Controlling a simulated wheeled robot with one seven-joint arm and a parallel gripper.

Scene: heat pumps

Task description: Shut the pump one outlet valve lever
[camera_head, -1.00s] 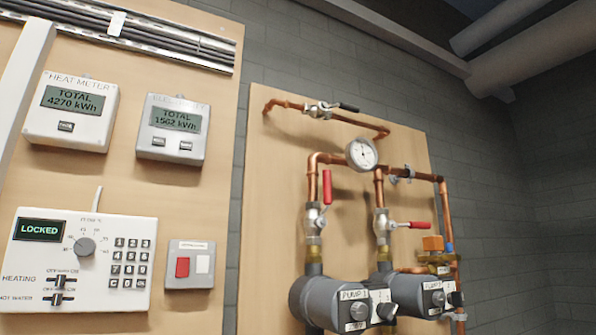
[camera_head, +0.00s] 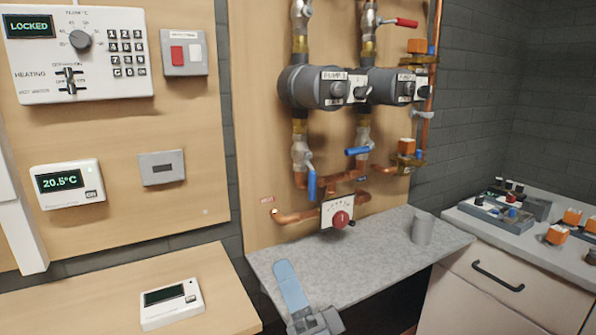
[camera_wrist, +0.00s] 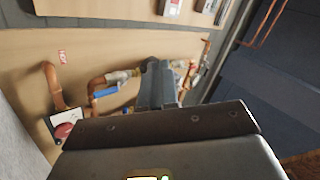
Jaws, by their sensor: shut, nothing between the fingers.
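The grey pump labelled PUMP 1 (camera_head: 322,88) is on the wooden board in the head view. The valve above it (camera_head: 300,10) is cut off by the top edge, and its red lever is out of view. Below it, a blue lever (camera_head: 311,184) hangs down along the pipe. The second pump (camera_head: 398,86) has a red lever (camera_head: 405,22) above it and a blue lever (camera_head: 358,151) below, both roughly crosswise. My gripper (camera_head: 284,268) is shut and empty over the grey worktop, apart from the levers. It also shows in the wrist view (camera_wrist: 158,80), with a blue lever (camera_wrist: 106,91) beyond.
The grey worktop (camera_head: 370,262) juts out below the pumps, with a grey cylinder (camera_head: 422,228) on it. A dial with a red knob (camera_head: 340,216) sits on the low pipe. A cabinet (camera_head: 510,275) with loose parts stands right. A wooden desk (camera_head: 220,285) is left.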

